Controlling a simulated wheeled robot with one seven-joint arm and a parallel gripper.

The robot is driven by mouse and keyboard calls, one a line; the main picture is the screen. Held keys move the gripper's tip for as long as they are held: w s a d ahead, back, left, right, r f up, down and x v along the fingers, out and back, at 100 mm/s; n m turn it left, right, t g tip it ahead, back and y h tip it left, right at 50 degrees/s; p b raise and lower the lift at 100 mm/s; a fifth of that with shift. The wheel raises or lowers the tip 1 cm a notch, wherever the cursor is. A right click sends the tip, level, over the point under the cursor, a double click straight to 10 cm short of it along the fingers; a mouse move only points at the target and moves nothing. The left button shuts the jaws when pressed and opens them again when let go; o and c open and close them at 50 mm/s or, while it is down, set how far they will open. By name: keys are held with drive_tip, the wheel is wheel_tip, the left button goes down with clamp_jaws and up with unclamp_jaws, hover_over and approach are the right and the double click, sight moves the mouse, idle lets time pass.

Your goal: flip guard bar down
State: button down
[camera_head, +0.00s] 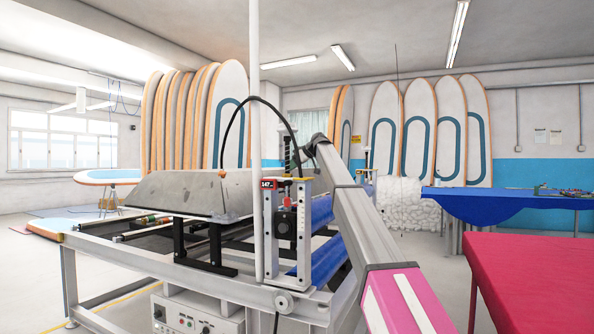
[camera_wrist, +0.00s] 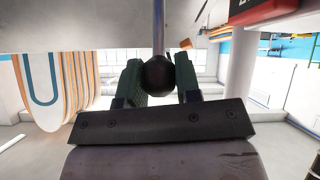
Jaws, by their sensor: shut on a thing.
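A long grey metal guard (camera_head: 170,192) with a slanted face lies across the top of the machine frame in the head view. In the wrist view a dark round knob (camera_wrist: 157,76) on a thin rod (camera_wrist: 158,38) sits between the two green finger pads of my gripper (camera_wrist: 157,82). The fingers are closed in on the knob from both sides. A broad grey surface (camera_wrist: 85,25) crosses the top of the wrist view behind the rod; I cannot tell whether it is the guard. In the head view my gripper cannot be made out; the machine's end stand partly covers that area.
A white post (camera_head: 256,120) and an end stand with a red number plate (camera_head: 268,184) rise beside the guard. A black hose (camera_head: 262,99) arches over them. A blue-covered table (camera_head: 500,206) and a red table (camera_head: 540,278) stand at the right. Boards (camera_head: 470,130) line the back wall.

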drive_tip(key=shift+w+a+r+g+h, duration=0.15)
drive_tip(key=shift+w+a+r+h, duration=0.05)
drive_tip(key=shift+a+h, duration=0.2)
drive_tip(key=shift+w+a+r+g+h, duration=0.15)
drive_tip(key=shift+w+a+h, duration=0.05)
drive_tip(key=shift+a+h, duration=0.2)
drive_tip(key=c, duration=0.8)
unclamp_jaws()
drive_tip(key=shift+a, duration=0.1)
drive_tip(key=shift+c, duration=0.2)
drive_tip(key=v, duration=1)
drive_tip(key=shift+d+r, duration=0.25)
drive_tip(key=shift+d, duration=0.05)
drive_tip(key=shift+s, duration=0.1)
